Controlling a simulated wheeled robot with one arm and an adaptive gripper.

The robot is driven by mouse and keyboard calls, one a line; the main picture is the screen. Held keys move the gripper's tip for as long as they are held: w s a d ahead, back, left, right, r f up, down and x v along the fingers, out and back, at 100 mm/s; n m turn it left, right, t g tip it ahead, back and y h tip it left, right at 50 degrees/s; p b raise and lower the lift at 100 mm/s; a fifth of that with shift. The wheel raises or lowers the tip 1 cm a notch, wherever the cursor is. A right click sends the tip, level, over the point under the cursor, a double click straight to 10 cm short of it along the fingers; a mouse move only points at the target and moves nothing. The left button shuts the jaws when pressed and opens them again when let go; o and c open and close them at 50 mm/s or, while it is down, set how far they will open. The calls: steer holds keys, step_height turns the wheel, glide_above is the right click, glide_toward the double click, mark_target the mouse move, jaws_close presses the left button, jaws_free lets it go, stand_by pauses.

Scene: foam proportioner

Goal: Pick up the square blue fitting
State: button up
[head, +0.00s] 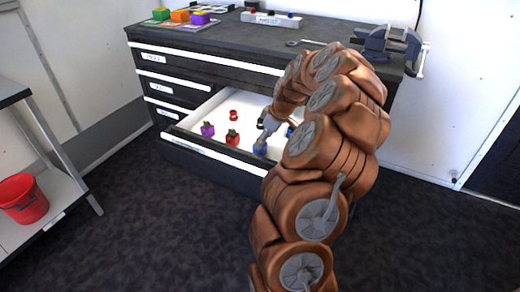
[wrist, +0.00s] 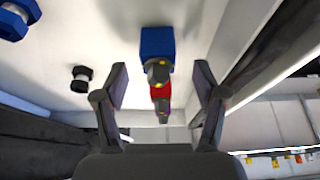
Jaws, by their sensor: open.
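The square blue fitting (head: 260,147) is in the open drawer near its front edge, just below my gripper (head: 262,136) in the head view. In the wrist view the blue square block (wrist: 157,43) is at top centre, with a grey and yellow part on it. My gripper (wrist: 161,70) is open, one finger on each side of the line to the fitting. No contact with the blue block is visible. A red fitting (wrist: 160,92) shows beyond it, between the fingers in the picture.
The white drawer (head: 196,122) also holds a purple fitting (head: 208,129), a red square fitting (head: 232,138) and a small red round fitting (head: 234,114). Drawer walls are close by.

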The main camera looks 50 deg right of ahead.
steer(key=x, duration=0.5)
steer(key=shift+d, duration=0.1)
jaws_close()
stand_by(0.5)
